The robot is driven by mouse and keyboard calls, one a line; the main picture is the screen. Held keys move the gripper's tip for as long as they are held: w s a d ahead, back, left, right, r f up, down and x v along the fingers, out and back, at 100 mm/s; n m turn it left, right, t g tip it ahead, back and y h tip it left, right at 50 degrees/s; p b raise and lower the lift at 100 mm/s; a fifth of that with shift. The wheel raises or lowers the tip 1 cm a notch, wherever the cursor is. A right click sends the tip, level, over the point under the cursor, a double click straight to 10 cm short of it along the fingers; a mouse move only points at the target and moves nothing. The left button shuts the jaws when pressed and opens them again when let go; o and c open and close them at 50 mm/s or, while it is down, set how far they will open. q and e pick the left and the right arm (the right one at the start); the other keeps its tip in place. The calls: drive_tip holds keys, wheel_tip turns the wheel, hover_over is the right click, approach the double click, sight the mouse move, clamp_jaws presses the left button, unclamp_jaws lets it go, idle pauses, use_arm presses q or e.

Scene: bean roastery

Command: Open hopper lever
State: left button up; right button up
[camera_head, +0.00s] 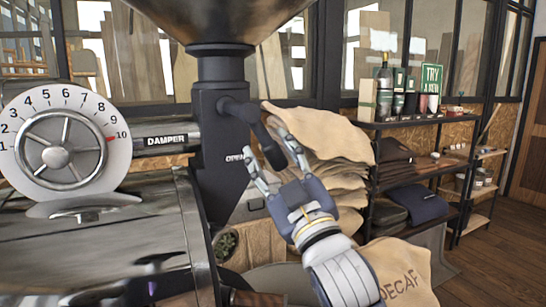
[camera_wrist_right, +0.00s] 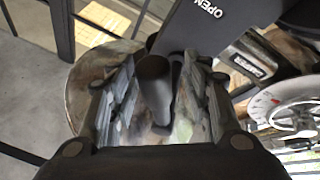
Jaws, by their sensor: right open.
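The black hopper lever (camera_head: 259,133) juts from the side of the dark hopper neck (camera_head: 212,135) and slants down to the right, beside a partly covered OPEN label. My right gripper (camera_head: 268,152) is open, with its fingers on either side of the lever's lower part. In the right wrist view, the dark lever handle (camera_wrist_right: 154,85) lies between the two spread fingers of this gripper (camera_wrist_right: 163,64). A gap shows on the right of the handle; contact with the left finger cannot be told. My left gripper is not in view.
The damper dial (camera_head: 60,143) and roaster body (camera_head: 100,240) are at left. Stacked sacks (camera_head: 325,150) lie behind my right gripper, with a DECAF sack (camera_head: 400,275) below. A dark shelf (camera_head: 425,120) with bottles stands at right. Open wooden floor (camera_head: 490,270) lies at lower right.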

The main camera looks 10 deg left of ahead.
drive_tip(key=shift+d, duration=0.1)
drive_tip(key=v, duration=1.2)
drive_tip(key=shift+s, duration=0.1)
